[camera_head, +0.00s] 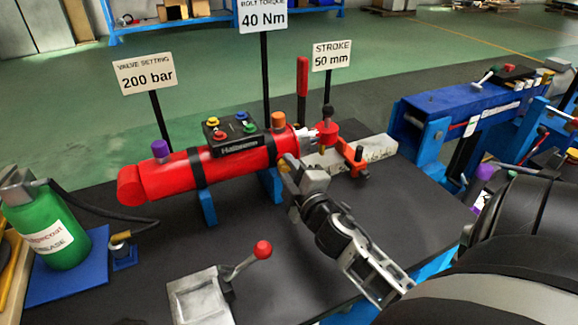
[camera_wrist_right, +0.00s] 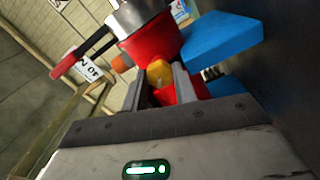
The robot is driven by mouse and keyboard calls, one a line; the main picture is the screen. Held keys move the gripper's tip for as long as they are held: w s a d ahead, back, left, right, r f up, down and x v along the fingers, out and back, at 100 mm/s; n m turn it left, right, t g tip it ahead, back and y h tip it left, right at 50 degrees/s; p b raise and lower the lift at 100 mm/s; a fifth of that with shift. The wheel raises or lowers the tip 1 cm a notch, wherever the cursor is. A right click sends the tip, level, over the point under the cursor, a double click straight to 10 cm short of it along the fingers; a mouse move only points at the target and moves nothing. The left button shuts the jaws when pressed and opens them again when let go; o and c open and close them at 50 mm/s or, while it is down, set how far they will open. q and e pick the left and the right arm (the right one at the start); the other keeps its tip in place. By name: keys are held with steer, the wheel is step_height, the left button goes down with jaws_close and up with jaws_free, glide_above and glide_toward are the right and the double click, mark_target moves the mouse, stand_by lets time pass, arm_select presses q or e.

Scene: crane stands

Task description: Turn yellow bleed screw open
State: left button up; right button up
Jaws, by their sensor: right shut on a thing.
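The red cylinder (camera_head: 220,172) lies across blue supports on the dark bench. The yellow bleed screw (camera_wrist_right: 158,72) sits on its red body and shows between the fingers of my right gripper (camera_wrist_right: 160,86) in the wrist view. In the head view my right gripper (camera_head: 288,166) is at the near side of the cylinder's right end, shut on the screw. In that view the gripper mostly hides the screw. My left gripper is not in view.
A control box (camera_head: 232,133) with coloured knobs sits on the cylinder. An orange clamp (camera_head: 354,158) stands right of it. A green grease can (camera_head: 48,228) stands at left. A grey block (camera_head: 199,297) with a red-knobbed lever (camera_head: 262,250) is at the front.

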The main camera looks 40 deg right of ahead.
steer(key=n+p, duration=0.1)
steer(key=n, duration=0.3)
steer(key=shift+n, duration=1.5)
steer(key=shift+n+p, duration=0.35)
steer(key=shift+n, duration=0.85)
steer(key=o, duration=1)
